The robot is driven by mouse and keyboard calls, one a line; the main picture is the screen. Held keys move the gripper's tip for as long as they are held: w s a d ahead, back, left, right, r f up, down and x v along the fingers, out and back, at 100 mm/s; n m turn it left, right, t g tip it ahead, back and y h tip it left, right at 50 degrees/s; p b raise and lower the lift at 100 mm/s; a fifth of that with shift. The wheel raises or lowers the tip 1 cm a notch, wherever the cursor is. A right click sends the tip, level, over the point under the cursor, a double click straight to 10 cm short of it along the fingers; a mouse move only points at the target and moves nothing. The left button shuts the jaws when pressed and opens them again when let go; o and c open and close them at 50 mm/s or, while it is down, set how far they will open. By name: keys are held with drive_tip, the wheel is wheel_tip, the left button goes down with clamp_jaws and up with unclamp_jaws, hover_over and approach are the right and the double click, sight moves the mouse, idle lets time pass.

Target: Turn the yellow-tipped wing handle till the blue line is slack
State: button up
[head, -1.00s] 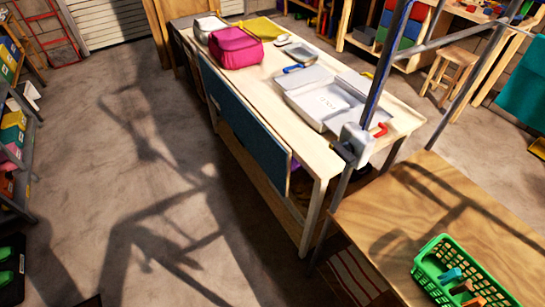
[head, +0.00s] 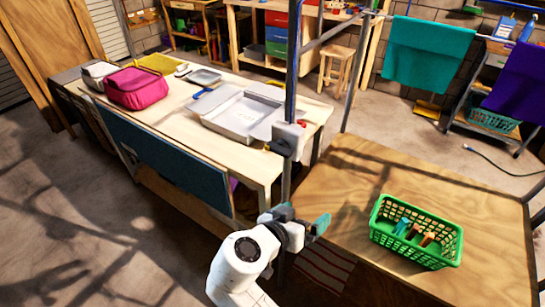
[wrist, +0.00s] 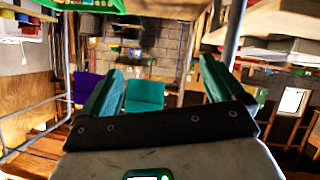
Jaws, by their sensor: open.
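A white winch-like block (head: 289,138) is fixed on the grey upright post in the head view. A small yellow-tipped piece (head: 266,147), apparently the wing handle, juts from its left side. The blue line (head: 291,75) runs along the post above the block; I cannot tell how taut it is. My gripper (head: 304,218) is in front of and below the block, apart from it. In the wrist view my gripper (wrist: 157,88) shows two teal fingers spread wide with nothing between them. The handle cannot be made out in the wrist view.
A green basket (head: 384,238) with clothespins stands on the wooden table (head: 350,170) to the right. The long workbench (head: 245,165) holds a grey tray (head: 238,115) and a pink bag (head: 137,88). Teal (head: 430,50) and purple cloths (head: 525,80) hang behind. Floor at left is clear.

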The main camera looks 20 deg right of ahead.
sight(276, 152)
drive_tip(key=w+a+r+m+t+h, duration=0.25)
drive_tip(key=w+a+r+t, duration=0.2)
drive_tip(key=a+r, duration=0.6)
drive_tip(key=shift+h, duration=0.35)
drive_tip(key=p+x, duration=0.1)
drive_tip(key=x, duration=0.3)
drive_tip(key=p+x, duration=0.2)
drive_tip(key=x, duration=0.3)
drive_tip(key=shift+w+a+f, duration=0.15)
drive_tip(key=shift+w+f, duration=0.1)
drive_tip(key=shift+w+d+f, duration=0.1)
drive_tip(key=shift+w+d, duration=0.3)
drive_tip(key=shift+d, duration=0.15)
drive_tip(key=c, duration=1)
